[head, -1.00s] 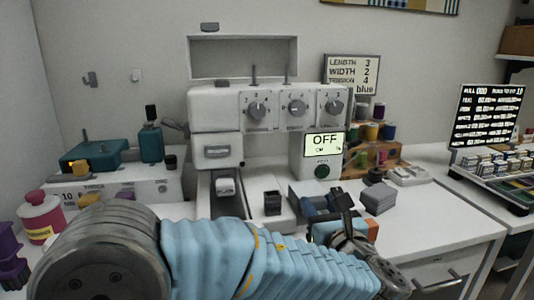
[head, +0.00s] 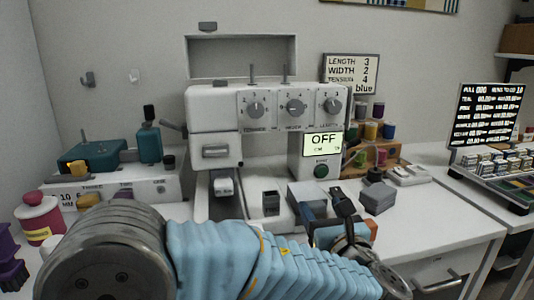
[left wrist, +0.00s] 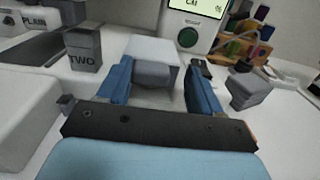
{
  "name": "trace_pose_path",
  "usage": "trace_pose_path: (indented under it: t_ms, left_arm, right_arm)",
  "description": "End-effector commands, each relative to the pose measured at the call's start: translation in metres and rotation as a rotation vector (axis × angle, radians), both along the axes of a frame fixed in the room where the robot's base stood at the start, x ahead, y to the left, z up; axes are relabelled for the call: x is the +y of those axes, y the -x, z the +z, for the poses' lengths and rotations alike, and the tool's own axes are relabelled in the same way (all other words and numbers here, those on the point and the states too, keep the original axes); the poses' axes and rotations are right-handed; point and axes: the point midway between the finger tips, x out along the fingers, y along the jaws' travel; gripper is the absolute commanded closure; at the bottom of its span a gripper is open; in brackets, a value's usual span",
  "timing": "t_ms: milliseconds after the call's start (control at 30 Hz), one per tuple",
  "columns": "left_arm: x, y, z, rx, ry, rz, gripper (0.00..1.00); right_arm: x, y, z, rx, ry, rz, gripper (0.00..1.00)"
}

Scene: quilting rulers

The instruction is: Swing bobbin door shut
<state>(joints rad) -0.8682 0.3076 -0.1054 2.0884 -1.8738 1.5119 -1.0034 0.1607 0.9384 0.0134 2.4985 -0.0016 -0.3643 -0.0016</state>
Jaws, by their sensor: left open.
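The sewing machine (head: 213,108) stands at the back of the table, its display reading OFF. A pale grey panel-like part (head: 308,196), which looks like the bobbin door, sticks out at the right front of the machine's bed. It also shows in the left wrist view (left wrist: 150,52), just ahead of and between my fingers. My left gripper (head: 331,217) is open and empty, with its two blue fingers apart. I cannot tell whether a finger touches the panel, nor how far it is swung. The hinge is not clear. My right gripper is not in view.
A dark cup-like box marked TWO (left wrist: 84,48) stands left of my fingers. A grey block (head: 377,198) lies close on the right, with a thread rack (head: 352,160) behind. A pink bottle (head: 40,217) stands at far left. The table's right front (head: 440,222) is clear.

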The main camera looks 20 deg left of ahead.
Motion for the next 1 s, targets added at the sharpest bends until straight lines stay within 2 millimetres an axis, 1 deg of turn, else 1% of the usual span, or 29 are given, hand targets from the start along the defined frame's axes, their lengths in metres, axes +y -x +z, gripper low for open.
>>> trace_pose_path:
  t_ms: [33, 100, 200, 233, 700, 833, 1000]
  left_arm:
    - [0.016, -0.004, -0.008, 0.016, 0.003, 0.039, 0.21]
    - [0.015, -0.003, -0.008, 0.016, 0.003, 0.039, 0.22]
    - [0.01, 0.004, -0.008, 0.017, 0.002, 0.038, 0.25]
    - [0.008, 0.007, -0.008, 0.016, 0.001, 0.038, 0.2]
    - [-0.024, 0.051, -0.005, 0.008, 0.0, 0.028, 0.2]
    - [-0.027, 0.056, -0.006, 0.008, 0.0, 0.029, 0.2]
    - [-0.027, 0.056, -0.005, 0.008, 0.0, 0.029, 0.2]
  right_arm:
    - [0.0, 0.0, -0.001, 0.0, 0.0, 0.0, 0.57]
    - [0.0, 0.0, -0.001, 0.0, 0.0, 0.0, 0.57]
    - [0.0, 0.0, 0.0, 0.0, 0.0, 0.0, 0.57]
    - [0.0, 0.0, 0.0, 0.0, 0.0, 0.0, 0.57]
    - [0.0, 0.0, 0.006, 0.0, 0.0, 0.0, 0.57]
    - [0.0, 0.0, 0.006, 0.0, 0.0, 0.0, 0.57]
    - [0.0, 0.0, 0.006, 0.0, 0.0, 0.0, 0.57]
